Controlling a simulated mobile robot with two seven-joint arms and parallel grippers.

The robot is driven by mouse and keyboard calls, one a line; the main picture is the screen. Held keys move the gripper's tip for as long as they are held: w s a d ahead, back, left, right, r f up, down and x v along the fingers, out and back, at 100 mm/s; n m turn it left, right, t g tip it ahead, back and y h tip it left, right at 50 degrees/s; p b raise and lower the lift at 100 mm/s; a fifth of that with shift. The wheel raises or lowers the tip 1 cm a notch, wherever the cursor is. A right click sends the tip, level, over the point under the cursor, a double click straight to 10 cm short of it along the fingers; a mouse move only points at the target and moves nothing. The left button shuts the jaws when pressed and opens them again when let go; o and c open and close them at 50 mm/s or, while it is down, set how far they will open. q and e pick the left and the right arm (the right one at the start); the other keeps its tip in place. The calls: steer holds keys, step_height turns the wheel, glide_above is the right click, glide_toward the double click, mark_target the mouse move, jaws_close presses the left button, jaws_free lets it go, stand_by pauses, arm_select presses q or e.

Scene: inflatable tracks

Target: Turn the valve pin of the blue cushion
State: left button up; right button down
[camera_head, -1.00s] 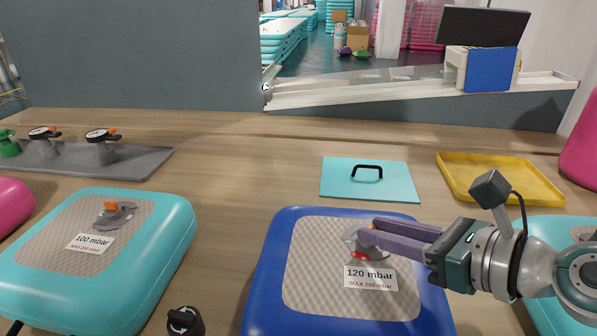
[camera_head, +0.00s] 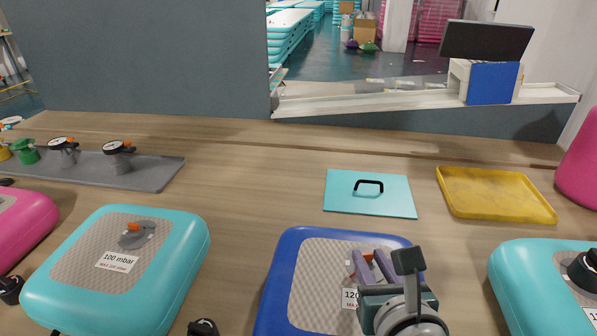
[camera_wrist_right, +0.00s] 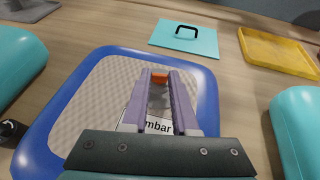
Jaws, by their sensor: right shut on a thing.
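The blue cushion (camera_head: 284,279) lies on the wooden table at the front middle, with a grey textured top and a pressure label partly hidden by my gripper. Its orange valve pin (camera_wrist_right: 159,78) shows between the fingertips in the right wrist view, on a grey valve. My right gripper (camera_head: 372,258) is over the cushion's top, its purple fingers pointing away from me. It is shut on the valve pin, and its body hides much of the valve in the head view. My left gripper is not in view.
Turquoise cushions lie left (camera_head: 190,262) and right (camera_head: 507,275) of the blue one. Behind are a turquoise lid with a black handle (camera_head: 343,202), a yellow tray (camera_head: 497,193), and a grey plate with gauges (camera_head: 145,176).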

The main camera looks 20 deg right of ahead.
steer(key=shift+m+h, duration=0.3)
steer(key=c, duration=0.7)
jaws_free()
steer(key=p+v, duration=0.1)
steer(key=v, duration=0.9)
steer(key=shift+w+r+p, duration=0.1)
steer(key=shift+w+p, duration=0.05)
steer(key=shift+p, duration=0.2)
